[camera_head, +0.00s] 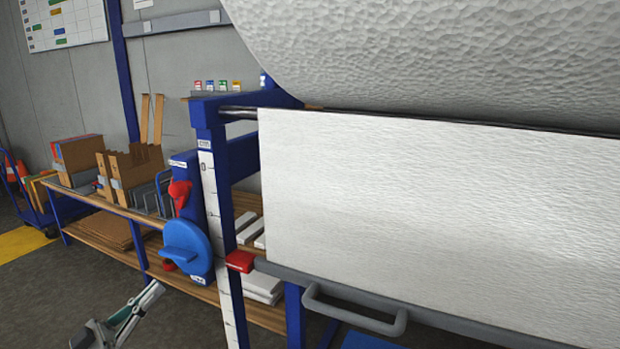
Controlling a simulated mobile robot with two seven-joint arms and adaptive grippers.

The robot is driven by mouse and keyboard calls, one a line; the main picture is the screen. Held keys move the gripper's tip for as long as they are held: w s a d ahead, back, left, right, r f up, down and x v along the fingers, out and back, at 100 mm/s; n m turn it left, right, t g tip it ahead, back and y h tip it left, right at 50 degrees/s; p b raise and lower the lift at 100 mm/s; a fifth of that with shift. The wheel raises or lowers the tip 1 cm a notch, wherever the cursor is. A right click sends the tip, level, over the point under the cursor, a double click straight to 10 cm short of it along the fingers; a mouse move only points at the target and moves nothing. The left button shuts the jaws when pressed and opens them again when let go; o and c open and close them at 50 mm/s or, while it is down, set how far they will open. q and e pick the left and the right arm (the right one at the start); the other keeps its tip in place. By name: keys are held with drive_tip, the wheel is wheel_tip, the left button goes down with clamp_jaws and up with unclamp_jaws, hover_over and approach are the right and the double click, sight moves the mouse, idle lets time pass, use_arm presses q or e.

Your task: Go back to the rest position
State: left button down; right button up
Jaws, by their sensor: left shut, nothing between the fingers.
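My left gripper (126,318) shows at the bottom left, low above the dark floor. It is shut and holds nothing. It is apart from the blue frame post and the workbench behind it. My right gripper is not in this view.
A large white sheet (430,215) hangs from a roller on a blue frame (215,190) at the right, with a grey handle (352,312) below. A workbench (105,205) with cardboard boxes stands behind. Open floor (50,290) lies at the lower left.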

use_arm(q)
drive_tip(key=s+d+f+n+g+y+p, duration=0.15)
drive_tip(key=s+d+f+y, duration=0.3)
drive_tip(key=f, duration=0.55)
drive_tip(key=s+d+f+n+y, duration=0.3)
drive_tip(key=s+d+f+y, duration=0.15)
drive_tip(key=f, duration=0.65)
drive_tip(key=s+d+f+g+y, duration=0.2)
drive_tip(key=s+d+f, duration=0.1)
drive_tip(key=s+f, duration=0.3)
drive_tip(key=s+d+f+g+y+p, duration=0.1)
drive_tip(key=s+d+f+g, duration=0.1)
drive_tip(key=s+f, duration=0.3)
drive_tip(key=s+g, duration=0.1)
drive_tip(key=s, duration=0.3)
drive_tip(key=shift+d+f+g+y, duration=0.35)
drive_tip(key=shift+d+f+y, duration=0.05)
drive_tip(key=shift+m, duration=0.25)
